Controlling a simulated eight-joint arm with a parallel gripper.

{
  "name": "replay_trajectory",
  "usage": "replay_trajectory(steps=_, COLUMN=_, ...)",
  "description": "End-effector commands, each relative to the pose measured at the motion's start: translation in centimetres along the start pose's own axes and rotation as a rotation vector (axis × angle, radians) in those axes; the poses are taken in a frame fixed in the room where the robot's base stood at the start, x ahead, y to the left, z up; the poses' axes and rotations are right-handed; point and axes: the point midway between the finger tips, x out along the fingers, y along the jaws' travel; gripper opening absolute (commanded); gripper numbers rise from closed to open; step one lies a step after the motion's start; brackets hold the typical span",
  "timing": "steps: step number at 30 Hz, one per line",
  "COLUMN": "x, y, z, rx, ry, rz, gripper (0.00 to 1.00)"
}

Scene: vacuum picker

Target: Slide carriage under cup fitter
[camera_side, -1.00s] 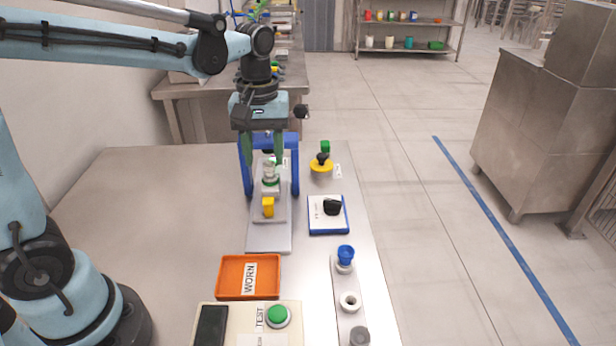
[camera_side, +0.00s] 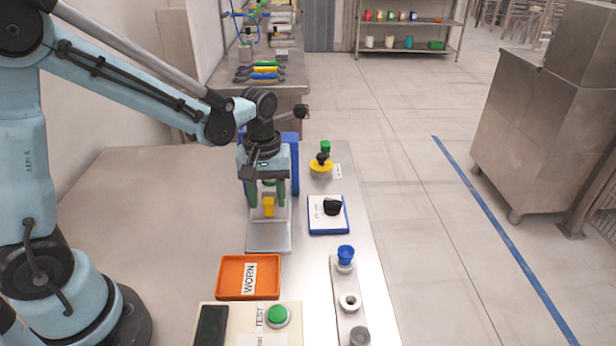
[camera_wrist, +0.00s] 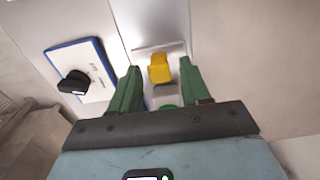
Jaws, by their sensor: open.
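The carriage shows as a light plate with a yellow block (camera_side: 268,207) at its front, on a pale grey base rail (camera_side: 269,238). The blue arch frame (camera_side: 294,170), likely the cup fitter, stands behind and is mostly hidden by my arm. My gripper (camera_side: 267,200) is open, with its green fingers pointing down on either side of the yellow block in the side view. In the wrist view the yellow block (camera_wrist: 159,68) lies ahead of and between the open fingers (camera_wrist: 163,88), with clear gaps. A green part (camera_wrist: 166,106) shows partly below it.
A black knob on a blue-edged white panel (camera_side: 318,222) stands right of the rail. An orange tray marked WORN (camera_side: 222,288) and a green TEST button (camera_side: 278,316) lie in front. A blue cup (camera_side: 346,253) stands on a holder strip at right. The left table area is clear.

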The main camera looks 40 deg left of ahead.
Motion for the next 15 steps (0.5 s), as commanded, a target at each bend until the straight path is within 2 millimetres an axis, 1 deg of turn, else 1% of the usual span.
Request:
replay_trajectory(steps=3, x=1.2, y=0.0, z=0.0, rx=0.000, ry=0.000, rz=0.000, gripper=0.47)
replay_trajectory(steps=6, x=1.8, y=0.0, z=0.0, rx=0.000, ry=0.000, rz=0.000, gripper=0.47)
replay_trajectory(steps=15, x=2.1, y=0.0, z=0.0, rx=0.000, ry=0.000, rz=0.000, gripper=0.47)
